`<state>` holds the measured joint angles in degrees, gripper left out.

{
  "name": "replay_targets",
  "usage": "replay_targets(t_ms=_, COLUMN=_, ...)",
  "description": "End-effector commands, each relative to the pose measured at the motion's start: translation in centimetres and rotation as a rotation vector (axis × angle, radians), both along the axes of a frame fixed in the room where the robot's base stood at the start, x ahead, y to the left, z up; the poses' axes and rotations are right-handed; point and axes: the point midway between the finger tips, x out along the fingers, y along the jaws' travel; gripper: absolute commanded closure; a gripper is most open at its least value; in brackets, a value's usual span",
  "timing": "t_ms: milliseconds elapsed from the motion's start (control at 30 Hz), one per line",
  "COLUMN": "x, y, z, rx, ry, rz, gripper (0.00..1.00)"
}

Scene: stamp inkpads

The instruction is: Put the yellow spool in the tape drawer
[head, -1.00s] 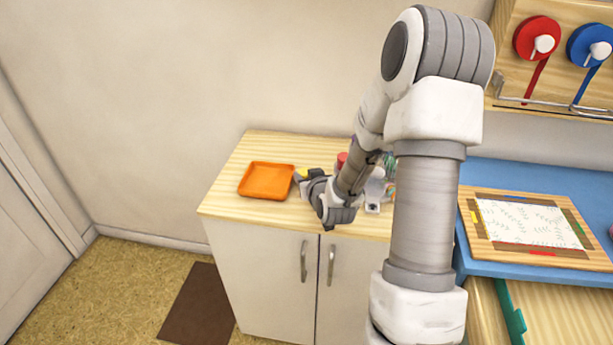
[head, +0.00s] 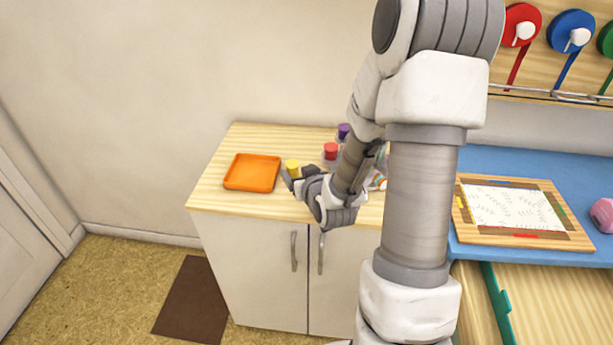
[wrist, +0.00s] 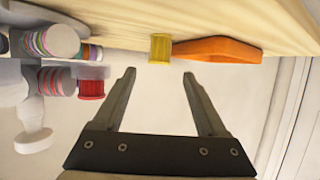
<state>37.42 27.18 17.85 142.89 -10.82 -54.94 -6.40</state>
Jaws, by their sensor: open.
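The yellow spool (head: 292,167) stands upright on the wooden cabinet top, just right of the orange tray. It also shows in the wrist view (wrist: 160,48), beyond the fingertips and roughly centred between them. My gripper (head: 289,179) is low over the cabinet top beside the spool; its fingers (wrist: 160,74) are open with nothing between them.
The orange tray (head: 252,172) looks empty. A red spool (head: 331,151) and a purple one (head: 344,131) stand behind my gripper. A stand with tape rolls (wrist: 53,42) is at left in the wrist view. A framed sheet (head: 515,208) lies on the blue desk.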

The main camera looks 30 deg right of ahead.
Motion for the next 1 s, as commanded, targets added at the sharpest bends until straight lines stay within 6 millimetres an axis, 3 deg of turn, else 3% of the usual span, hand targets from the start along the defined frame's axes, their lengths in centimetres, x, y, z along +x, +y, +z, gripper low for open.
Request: replay_targets(t_ms=1000, x=-4.4, y=0.6, z=2.4, rx=0.003, ry=0.003, rz=0.0, gripper=0.25)
